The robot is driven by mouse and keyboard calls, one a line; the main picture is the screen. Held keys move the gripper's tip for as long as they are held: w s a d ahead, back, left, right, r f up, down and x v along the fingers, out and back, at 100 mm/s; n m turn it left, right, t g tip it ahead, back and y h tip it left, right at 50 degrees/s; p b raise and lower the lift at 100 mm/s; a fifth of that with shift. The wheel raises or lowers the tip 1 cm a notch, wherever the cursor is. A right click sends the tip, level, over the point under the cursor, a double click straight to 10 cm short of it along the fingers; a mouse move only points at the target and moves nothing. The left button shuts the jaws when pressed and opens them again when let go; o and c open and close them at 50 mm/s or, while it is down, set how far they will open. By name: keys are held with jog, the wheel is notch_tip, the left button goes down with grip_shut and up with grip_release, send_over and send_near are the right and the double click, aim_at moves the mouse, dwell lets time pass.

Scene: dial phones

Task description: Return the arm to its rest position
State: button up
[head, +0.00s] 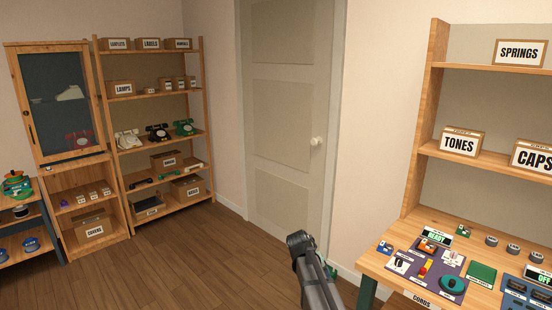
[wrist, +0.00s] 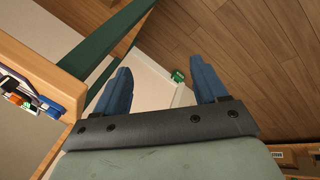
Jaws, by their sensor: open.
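My arm reaches up from the bottom of the head view, with its dark end in front of the door and floor, left of the workbench. In the wrist view my gripper (wrist: 163,88) shows two blue fingers set wide apart. Nothing is between them, and beyond them are the wall foot and the wooden floor. The fingers do not show clearly in the head view. A small green thing (wrist: 178,76) shows past the fingers near the floor's edge; I cannot tell what it is.
The workbench (head: 388,264) at right holds a purple mat (head: 420,285) with phone parts, and the bench edge (wrist: 45,62) is close at left in the wrist view. A shelf rack (head: 118,180) and a glass-door cabinet (head: 20,95) stand at left. The floor (head: 190,260) between is clear.

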jog(key=s+d+f+n+g+y, duration=0.15)
jog(key=s+f+g, duration=0.35)
jog(key=s+f, duration=2)
jog(key=s+f+g+y, duration=0.1)
jog(key=s+f, duration=0.2)
jog(key=s, duration=0.6)
jog(key=s+f+m+g, duration=0.1)
jog(key=s+f, duration=0.3)
jog(key=s, duration=0.5)
jog(key=s+d+f+m+g+y, duration=0.1)
jog(key=s+f, duration=0.3)
jog(key=s, duration=0.6)
jog(key=shift+f+g+y, duration=0.15)
jog(key=shift+g+y, duration=0.2)
jog(key=shift+g, duration=0.15)
jog(key=shift+d, duration=0.1)
jog(key=shift+c, duration=0.4)
